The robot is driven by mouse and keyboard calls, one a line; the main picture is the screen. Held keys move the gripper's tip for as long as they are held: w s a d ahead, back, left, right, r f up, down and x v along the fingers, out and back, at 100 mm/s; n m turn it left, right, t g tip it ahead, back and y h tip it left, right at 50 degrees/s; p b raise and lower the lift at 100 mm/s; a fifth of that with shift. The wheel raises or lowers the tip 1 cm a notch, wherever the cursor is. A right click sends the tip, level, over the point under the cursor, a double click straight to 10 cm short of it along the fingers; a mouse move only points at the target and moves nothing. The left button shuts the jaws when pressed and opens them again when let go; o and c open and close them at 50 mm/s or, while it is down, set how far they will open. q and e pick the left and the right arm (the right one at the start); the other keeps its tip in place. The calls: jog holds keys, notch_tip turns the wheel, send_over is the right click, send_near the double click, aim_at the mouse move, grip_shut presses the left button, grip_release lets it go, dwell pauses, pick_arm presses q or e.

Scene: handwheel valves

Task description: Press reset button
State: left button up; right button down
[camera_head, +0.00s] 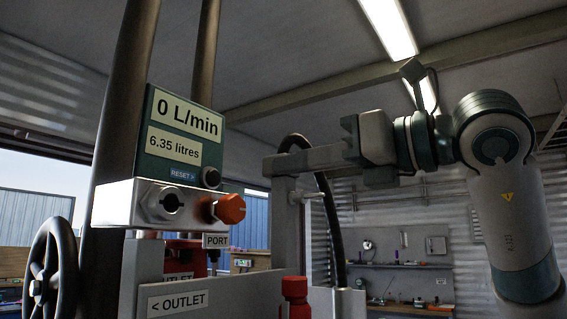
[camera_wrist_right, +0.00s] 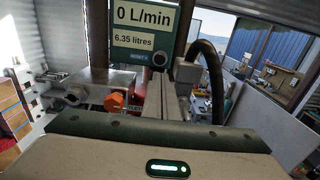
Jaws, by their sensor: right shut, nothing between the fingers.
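The reset button (camera_head: 211,178) is a round black knob at the lower right of a dark green meter panel (camera_head: 152,160), beside the blue "RESET >" label (camera_head: 183,174). The panel reads "0 L/min" and "6.35 litres". The button also shows in the wrist view (camera_wrist_right: 159,59), just beyond my fingers. My right gripper (camera_head: 268,165) reaches in from the right, shut and empty. In the head view its tips are to the right of the button, with a visible gap. In the wrist view the fingers (camera_wrist_right: 155,82) point up toward the button. My left gripper is not in view.
A metal block with an orange-red knob (camera_head: 229,208) sits below the panel. A grey post (camera_head: 284,225) and a black hose (camera_head: 332,220) stand close by my right gripper. A handwheel (camera_head: 50,270) is at the lower left. A red fitting (camera_head: 294,290) is below.

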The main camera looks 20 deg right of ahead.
jog(key=p, duration=0.6)
send_near(216, 175)
jog(key=x, duration=0.5)
jog(key=shift+w+a+f+p, duration=0.2)
jog(key=shift+w+a+p, duration=0.2)
jog(key=shift+w+p, duration=0.15)
jog(key=shift+f, duration=0.1)
jog(key=shift+w+a+f+b, duration=0.15)
jog(key=shift+w+b, duration=0.25)
jog(key=shift+b, duration=0.5)
jog(key=shift+a, duration=0.1)
jog(key=shift+r+b, duration=0.25)
jog(key=shift+b, duration=0.15)
jog(key=shift+r, duration=0.15)
